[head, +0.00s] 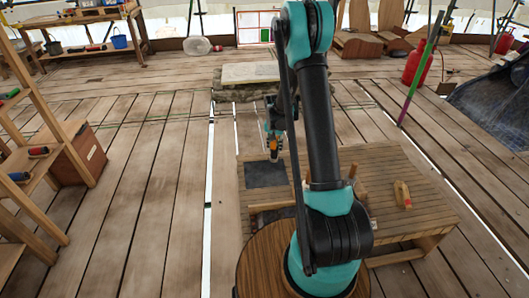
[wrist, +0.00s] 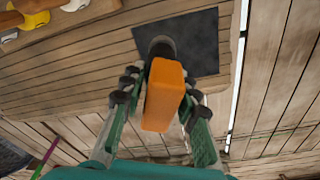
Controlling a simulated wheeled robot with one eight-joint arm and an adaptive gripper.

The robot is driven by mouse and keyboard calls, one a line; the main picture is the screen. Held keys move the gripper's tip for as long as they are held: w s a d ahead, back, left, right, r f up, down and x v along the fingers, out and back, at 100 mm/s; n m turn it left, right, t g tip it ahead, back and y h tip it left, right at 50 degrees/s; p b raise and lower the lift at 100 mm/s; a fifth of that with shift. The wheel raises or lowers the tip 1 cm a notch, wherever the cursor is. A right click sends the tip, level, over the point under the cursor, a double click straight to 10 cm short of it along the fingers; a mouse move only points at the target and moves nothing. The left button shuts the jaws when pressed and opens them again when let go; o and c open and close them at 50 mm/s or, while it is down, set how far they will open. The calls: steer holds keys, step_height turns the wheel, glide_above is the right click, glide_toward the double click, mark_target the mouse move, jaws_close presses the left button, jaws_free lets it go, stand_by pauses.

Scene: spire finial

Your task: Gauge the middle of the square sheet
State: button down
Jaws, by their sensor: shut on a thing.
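The dark grey square sheet (head: 262,176) lies flat on a low slatted wooden bench (head: 330,168); it also shows at the top of the wrist view (wrist: 202,45). My gripper (head: 275,150) is over the sheet's far right part in the head view. It is shut on an orange tool (wrist: 163,95), a blocky body with a dark round end that points toward the sheet. In the wrist view that end overlaps the sheet's left part. I cannot tell whether the tool touches the sheet. The tool hides part of the sheet.
A yellowish wooden piece (head: 402,194) sits on the bench's right side. Wooden rails stand at the bench's near edge, partly behind my arm. A pale slab (head: 250,73) on a stone base stands beyond the bench. Plank floor (head: 140,170) is clear on the left.

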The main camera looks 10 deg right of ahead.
steer(key=w+a+f+m, duration=0.1)
steer(key=w+f+m, duration=0.3)
steer(key=f, duration=0.4)
steer(key=w+a+f+m+h, duration=0.1)
steer(key=w+f+m, duration=0.3)
steer(key=f, duration=0.4)
steer(key=shift+w+a+f, duration=0.15)
steer(key=shift+w+a, duration=0.05)
steer(key=shift+w, duration=0.15)
steer(key=shift+f, duration=0.6)
steer(key=shift+f, duration=0.35)
steer(key=shift+f, duration=0.35)
steer(key=shift+f, duration=0.35)
stand_by(0.8)
